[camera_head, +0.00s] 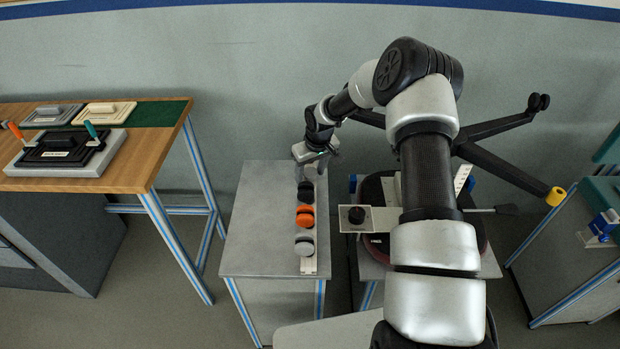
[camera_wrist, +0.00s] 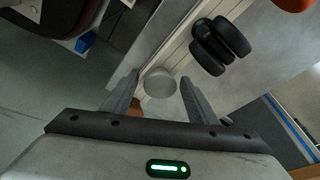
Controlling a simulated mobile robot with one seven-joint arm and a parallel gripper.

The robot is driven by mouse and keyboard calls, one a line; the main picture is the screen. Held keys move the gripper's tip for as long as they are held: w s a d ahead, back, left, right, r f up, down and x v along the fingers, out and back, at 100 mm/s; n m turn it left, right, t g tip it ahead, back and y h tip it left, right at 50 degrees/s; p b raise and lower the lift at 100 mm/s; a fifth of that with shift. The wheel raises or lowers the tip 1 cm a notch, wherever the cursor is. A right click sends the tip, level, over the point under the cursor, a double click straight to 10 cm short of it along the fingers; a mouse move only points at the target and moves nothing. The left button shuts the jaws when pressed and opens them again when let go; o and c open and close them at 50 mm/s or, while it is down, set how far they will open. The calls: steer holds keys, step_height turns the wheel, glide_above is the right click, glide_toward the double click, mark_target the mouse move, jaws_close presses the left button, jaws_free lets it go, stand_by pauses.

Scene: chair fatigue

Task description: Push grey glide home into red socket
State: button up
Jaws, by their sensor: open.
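My gripper (camera_head: 320,158) is open at the far end of the grey bench; in the wrist view its fingers (camera_wrist: 159,77) stand either side of a pale grey round piece (camera_wrist: 160,84). I cannot tell whether they touch it. This piece is at the far end of a row on a pale strip and may be the grey glide. Another grey piece (camera_head: 304,243) sits at the near end of the row. I cannot make out a red socket. The dark chair base (camera_head: 510,170) is partly hidden behind my arm, with a yellow end (camera_head: 555,196) showing.
A black piece (camera_head: 305,192) and an orange piece (camera_head: 305,215) stand in the row. The black piece (camera_wrist: 220,46) is close to one finger in the wrist view. A wooden table (camera_head: 150,150) with fixtures stands left. The grey bench (camera_head: 255,220) is clear left of the row.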

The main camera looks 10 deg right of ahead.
mark_target(309, 170)
steer(key=c, duration=0.9)
steer(key=shift+r, duration=0.1)
steer(key=shift+r, duration=0.1)
steer(key=shift+w+p+v, duration=0.2)
steer(key=shift+p+v, duration=0.2)
steer(key=shift+v, duration=0.4)
steer(key=shift+w+p+v, duration=0.15)
steer(key=shift+p+v, duration=0.25)
steer(key=shift+v, duration=0.4)
steer(key=shift+a+r, duration=0.15)
steer(key=shift+w+p+v, duration=0.2)
steer(key=shift+p+v, duration=0.25)
steer(key=shift+v, duration=0.5)
steer(key=shift+w+p+v, duration=0.2)
steer(key=shift+p+v, duration=0.25)
steer(key=shift+v, duration=0.5)
steer(key=shift+a+r, duration=0.1)
steer(key=shift+r, duration=0.1)
